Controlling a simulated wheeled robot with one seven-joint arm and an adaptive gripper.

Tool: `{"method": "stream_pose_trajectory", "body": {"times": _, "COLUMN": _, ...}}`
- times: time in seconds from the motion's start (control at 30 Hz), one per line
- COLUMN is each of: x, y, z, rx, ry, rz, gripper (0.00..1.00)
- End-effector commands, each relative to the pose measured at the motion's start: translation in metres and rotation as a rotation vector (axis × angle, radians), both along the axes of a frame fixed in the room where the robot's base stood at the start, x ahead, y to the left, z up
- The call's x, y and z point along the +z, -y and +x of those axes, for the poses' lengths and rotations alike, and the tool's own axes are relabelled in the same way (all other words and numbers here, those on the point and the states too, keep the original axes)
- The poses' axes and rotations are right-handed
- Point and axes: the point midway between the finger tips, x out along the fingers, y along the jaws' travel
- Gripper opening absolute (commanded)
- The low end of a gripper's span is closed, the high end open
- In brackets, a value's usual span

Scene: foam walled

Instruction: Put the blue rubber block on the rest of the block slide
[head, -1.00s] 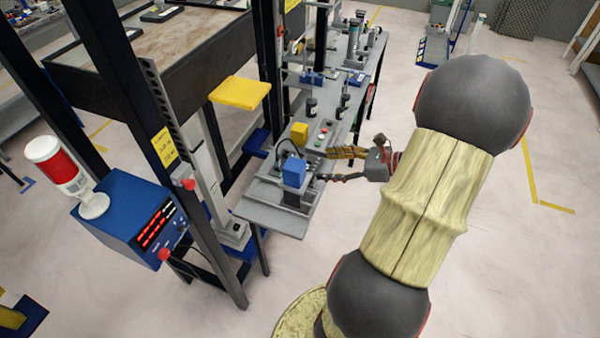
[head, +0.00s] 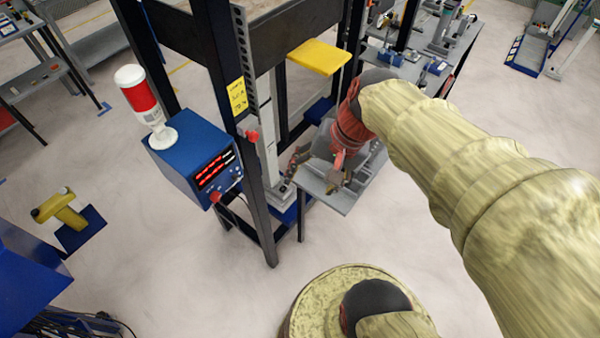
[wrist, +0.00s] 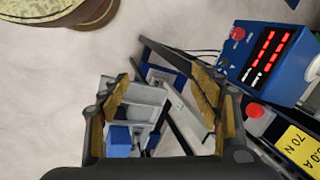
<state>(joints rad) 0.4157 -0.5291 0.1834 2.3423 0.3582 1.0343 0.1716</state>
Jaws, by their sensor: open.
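The blue rubber block (wrist: 119,140) shows low in the wrist view, near the base of my left-hand finger. It sits on or just above a light grey fixture (wrist: 146,97), which seems to be the block slide; I cannot tell which. In the head view my arm hides the block. My gripper (wrist: 160,78) is open, its two yellow-brown fingers spread wide with nothing clasped between their tips.
A blue control box (head: 190,145) with red digits and a red-white lamp (head: 138,92) stands left of the dark post (head: 240,140). A yellow plate (head: 319,57) juts out behind my gripper. The floor in front of the table is clear.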

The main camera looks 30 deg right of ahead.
Motion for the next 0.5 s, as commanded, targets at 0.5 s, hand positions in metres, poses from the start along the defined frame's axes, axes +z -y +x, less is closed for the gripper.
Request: {"method": "stream_pose_trajectory", "body": {"times": 0.5, "x": 0.054, "y": -0.039, "z": -0.022, "rx": 0.648, "ry": 0.311, "rz": -0.479, "gripper": 0.63}}
